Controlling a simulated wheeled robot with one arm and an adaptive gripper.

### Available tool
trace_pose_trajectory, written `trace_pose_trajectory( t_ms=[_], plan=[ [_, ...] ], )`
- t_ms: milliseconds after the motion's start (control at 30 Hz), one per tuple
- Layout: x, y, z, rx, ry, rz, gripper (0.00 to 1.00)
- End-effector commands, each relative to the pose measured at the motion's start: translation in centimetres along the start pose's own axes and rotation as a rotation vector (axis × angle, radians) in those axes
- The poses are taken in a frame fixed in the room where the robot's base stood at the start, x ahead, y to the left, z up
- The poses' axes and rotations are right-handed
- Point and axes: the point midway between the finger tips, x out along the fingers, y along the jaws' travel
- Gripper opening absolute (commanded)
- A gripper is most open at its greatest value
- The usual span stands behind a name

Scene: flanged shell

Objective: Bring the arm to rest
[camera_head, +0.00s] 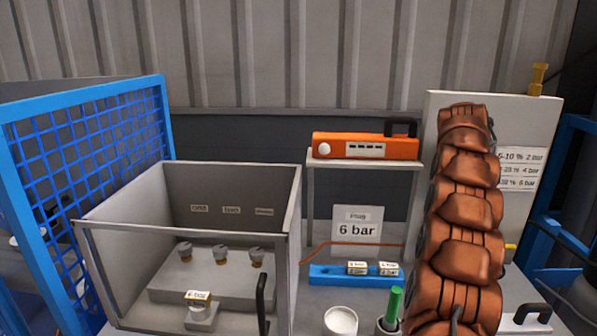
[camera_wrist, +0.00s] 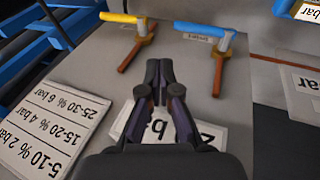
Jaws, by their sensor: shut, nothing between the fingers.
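My gripper (camera_wrist: 158,72) shows in the wrist view with its dark fingers together and nothing between them. It is in front of a grey panel (camera_wrist: 105,72) and partly covers a white label (camera_wrist: 208,134). I cannot tell how far it is from the panel. In the head view my brown jointed arm (camera_head: 462,210) rises along the right side and covers part of the same panel (camera_head: 440,108); the gripper itself does not show there.
The panel bears a yellow-handled valve (camera_wrist: 128,18), a blue-handled valve (camera_wrist: 204,30) and a pressure chart (camera_wrist: 48,130). Left of my arm are an open-topped grey box (camera_head: 186,250), an orange device (camera_head: 366,146) on a stand, a "6 bar" sign (camera_head: 356,226) and a blue block (camera_head: 330,275). A blue mesh fence (camera_head: 92,165) stands far left.

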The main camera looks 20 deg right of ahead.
Motion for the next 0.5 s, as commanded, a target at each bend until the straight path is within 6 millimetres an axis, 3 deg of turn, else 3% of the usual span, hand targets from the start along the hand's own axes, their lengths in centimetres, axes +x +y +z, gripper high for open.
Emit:
trace_pose_trajectory(
  t_ms=[133,233,500],
  plan=[
    [-0.2,-0.4,0.0,-0.004,0.001,-0.004,0.00],
    [-1.1,-1.9,0.0,-0.022,0.005,-0.018,0.00],
    [-5.3,-10.9,1.7,-0.117,0.008,-0.103,0.00]
  ],
)
